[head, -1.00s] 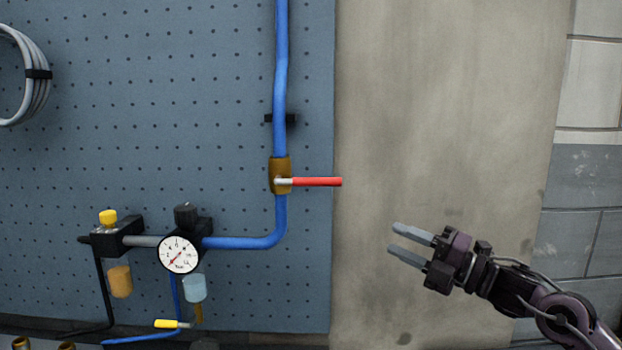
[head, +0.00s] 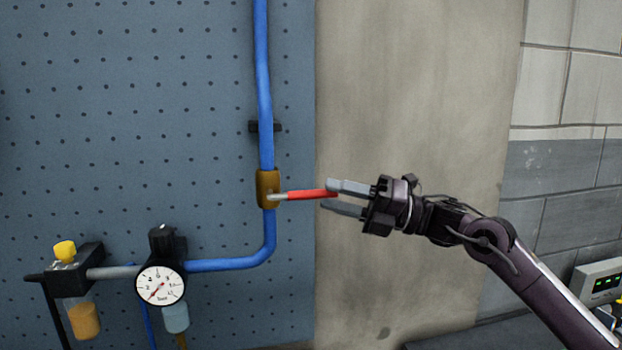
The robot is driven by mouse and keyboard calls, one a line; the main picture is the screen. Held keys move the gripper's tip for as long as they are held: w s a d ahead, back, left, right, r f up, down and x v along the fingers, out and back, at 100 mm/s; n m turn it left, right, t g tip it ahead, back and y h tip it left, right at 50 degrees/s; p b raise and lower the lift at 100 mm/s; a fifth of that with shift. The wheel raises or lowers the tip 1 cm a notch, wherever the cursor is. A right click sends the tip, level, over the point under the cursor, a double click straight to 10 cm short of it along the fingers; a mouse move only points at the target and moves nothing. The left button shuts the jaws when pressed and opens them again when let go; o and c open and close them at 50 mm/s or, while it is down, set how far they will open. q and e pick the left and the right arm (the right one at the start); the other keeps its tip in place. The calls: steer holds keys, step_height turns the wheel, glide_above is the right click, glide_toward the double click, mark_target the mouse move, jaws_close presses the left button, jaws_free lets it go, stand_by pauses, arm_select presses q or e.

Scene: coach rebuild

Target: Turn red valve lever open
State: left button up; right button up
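The red valve lever (head: 305,195) points right, almost level, from the brass valve body (head: 267,189) on the vertical blue pipe (head: 264,90). It lies across the pipe and tilts slightly up toward its tip. My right gripper (head: 337,198) is at the lever's free end, with its fingers pointing left and parted. The upper finger overlaps or sits beside the red tip, and the lower finger is below it. I cannot tell whether either finger touches the lever. My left gripper is not in view.
A pressure gauge (head: 160,285) and a filter unit with a yellow knob (head: 65,251) are at lower left on the blue pegboard (head: 130,130). A bare concrete strip (head: 420,90) lies behind my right arm. A box with green lights (head: 602,282) is at lower right.

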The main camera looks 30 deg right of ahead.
mark_target(310, 191)
steer(key=p+x, duration=0.2)
steer(key=x, duration=0.2)
steer(key=shift+a+r, duration=0.15)
steer(key=shift+w+a, duration=0.15)
steer(key=shift+a, duration=0.05)
jaws_close()
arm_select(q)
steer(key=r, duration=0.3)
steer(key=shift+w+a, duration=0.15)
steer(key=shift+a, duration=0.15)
